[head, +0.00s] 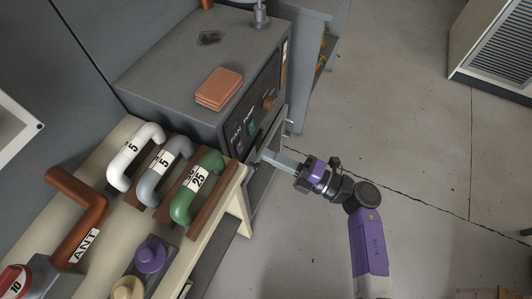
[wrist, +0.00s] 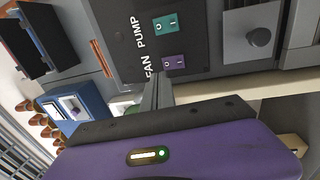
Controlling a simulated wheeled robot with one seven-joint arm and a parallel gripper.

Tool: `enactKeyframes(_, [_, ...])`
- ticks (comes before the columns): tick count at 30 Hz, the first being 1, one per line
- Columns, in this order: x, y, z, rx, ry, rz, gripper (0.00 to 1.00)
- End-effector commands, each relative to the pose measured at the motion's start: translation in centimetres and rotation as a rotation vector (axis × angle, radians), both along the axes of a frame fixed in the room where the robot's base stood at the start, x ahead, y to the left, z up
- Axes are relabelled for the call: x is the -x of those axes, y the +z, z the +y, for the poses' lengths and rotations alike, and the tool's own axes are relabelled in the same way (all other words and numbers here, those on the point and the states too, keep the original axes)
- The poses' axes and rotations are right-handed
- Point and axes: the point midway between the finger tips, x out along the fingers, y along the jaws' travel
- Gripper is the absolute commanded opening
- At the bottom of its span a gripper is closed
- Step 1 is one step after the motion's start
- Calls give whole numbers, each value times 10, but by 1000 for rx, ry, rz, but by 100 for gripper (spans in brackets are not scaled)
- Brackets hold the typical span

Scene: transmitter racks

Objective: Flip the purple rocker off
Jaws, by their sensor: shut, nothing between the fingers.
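The purple rocker (wrist: 173,62) is set in a dark panel (wrist: 190,45) beside the word FAN in the wrist view. It bears O and I marks; which side is pressed in is too small to tell. In the head view the purple rocker (head: 240,148) is small on the front of the grey cabinet. My gripper (wrist: 159,78) is shut and empty, its fingertips close to the panel, just below the purple rocker in the wrist view. Whether they touch it I cannot tell. In the head view my gripper (head: 267,155) reaches the cabinet front from the right.
A teal rocker (wrist: 166,23) marked PUMP sits beside the purple one. A round dark knob (wrist: 260,37) is to the right. A bench with white, grey and green handles (head: 197,190) stands left of my arm. Open floor (head: 400,120) lies right.

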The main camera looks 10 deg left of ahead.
Motion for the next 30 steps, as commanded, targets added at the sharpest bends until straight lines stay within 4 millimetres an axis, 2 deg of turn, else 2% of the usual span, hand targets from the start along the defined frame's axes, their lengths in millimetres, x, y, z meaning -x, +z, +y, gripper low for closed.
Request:
enactKeyframes(9, [15, 6, -46, 0, -4, 0, 0])
enactKeyframes(15, [23, 9, -67, 0, -2, 0, 0])
enactKeyframes(30, [25, 10, -72, 1, -1, 0, 0])
